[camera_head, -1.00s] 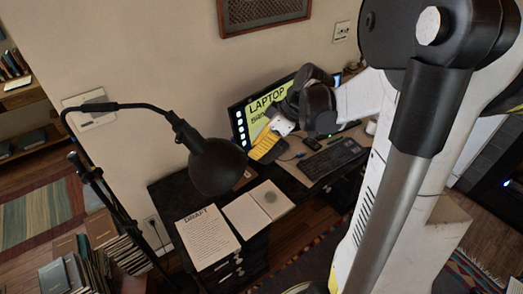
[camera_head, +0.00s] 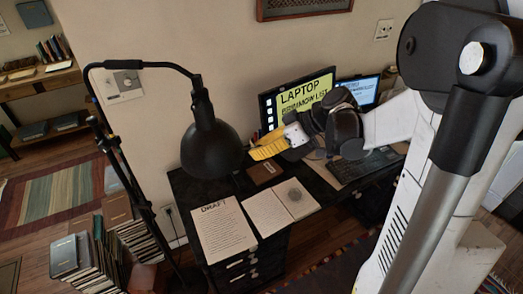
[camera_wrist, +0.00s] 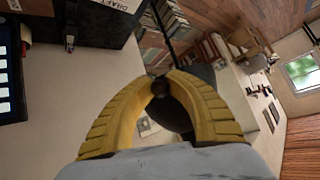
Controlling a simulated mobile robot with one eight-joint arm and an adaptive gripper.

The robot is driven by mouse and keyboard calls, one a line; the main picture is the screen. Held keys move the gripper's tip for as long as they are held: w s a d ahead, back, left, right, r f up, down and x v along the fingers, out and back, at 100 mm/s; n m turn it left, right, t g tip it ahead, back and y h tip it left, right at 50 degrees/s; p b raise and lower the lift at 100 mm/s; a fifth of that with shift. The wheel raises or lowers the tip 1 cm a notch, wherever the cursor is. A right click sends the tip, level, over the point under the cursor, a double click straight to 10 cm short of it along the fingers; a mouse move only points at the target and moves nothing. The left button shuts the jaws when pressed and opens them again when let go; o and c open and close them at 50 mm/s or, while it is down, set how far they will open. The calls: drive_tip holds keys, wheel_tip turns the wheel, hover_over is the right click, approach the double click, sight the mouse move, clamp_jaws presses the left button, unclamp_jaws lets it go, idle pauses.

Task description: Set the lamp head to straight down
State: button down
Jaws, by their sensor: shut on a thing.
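The black floor lamp's head (camera_head: 212,147) hangs from a curved arm (camera_head: 150,66) at left centre in the head view. It points mostly down, with a slight lean to the lower right. My gripper (camera_head: 251,154) has yellow fingers and reaches the lamp head's right side. In the wrist view my gripper (camera_wrist: 157,78) has its fingertips closed together around a small dark round part that seems to belong to the lamp. The dark shade (camera_wrist: 168,114) shows between and behind the fingers. The exact grip point is hidden in the head view.
The black desk (camera_head: 240,193) holds a DRAFT sheet (camera_head: 222,228), an open booklet (camera_head: 281,206), a keyboard (camera_head: 365,166) and a monitor (camera_head: 300,95). The lamp pole (camera_head: 135,190) stands left of the desk. Stacked books (camera_head: 85,262) lie at lower left.

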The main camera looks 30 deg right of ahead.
drive_tip(key=c, duration=1.2)
unclamp_jaws()
drive_tip(key=shift+a, duration=0.1)
drive_tip(key=shift+c, duration=0.2)
drive_tip(key=v, duration=1.2)
drive_tip(key=s+a+f+m+h+b, duration=0.2)
drive_tip(key=s+a+f+b, duration=0.1)
drive_tip(key=f+b, duration=0.3)
drive_tip(key=s+a+f+m+t+h+b, duration=0.1)
drive_tip(key=s+a+f+m+h+b, duration=0.2)
drive_tip(key=f, duration=0.6)
drive_tip(key=s+a+f+m+h+b, duration=0.3)
drive_tip(key=s+a+f+b, duration=0.1)
drive_tip(key=a+f+b, duration=0.3)
drive_tip(key=shift+f+b, duration=0.25)
drive_tip(key=shift+b, duration=0.8)
